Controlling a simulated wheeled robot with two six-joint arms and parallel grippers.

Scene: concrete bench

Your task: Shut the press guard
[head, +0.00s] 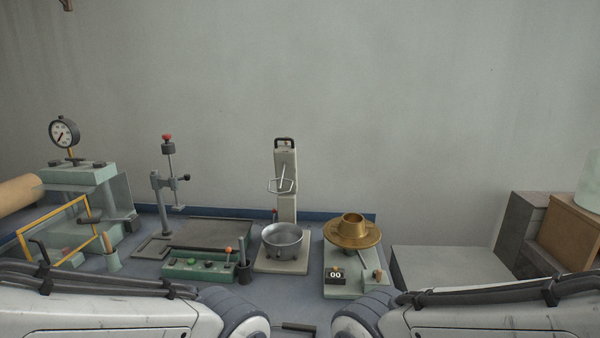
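The press (82,174) is a pale green machine at the left of the bench, with a round dial gauge (64,132) on top. Its guard appears to be the yellow-framed panel (52,214) at the press's front left. The panel stands out at an angle from the press body, so the guard looks open; its hinge cannot be made out. My two white arms cross the bottom of the head view, but neither gripper shows.
A green control box (198,268) with knobs, a metal bowl (283,240) on a stand, and a brass part (352,232) on a green unit stand along the bench. A grey block (440,267) lies right.

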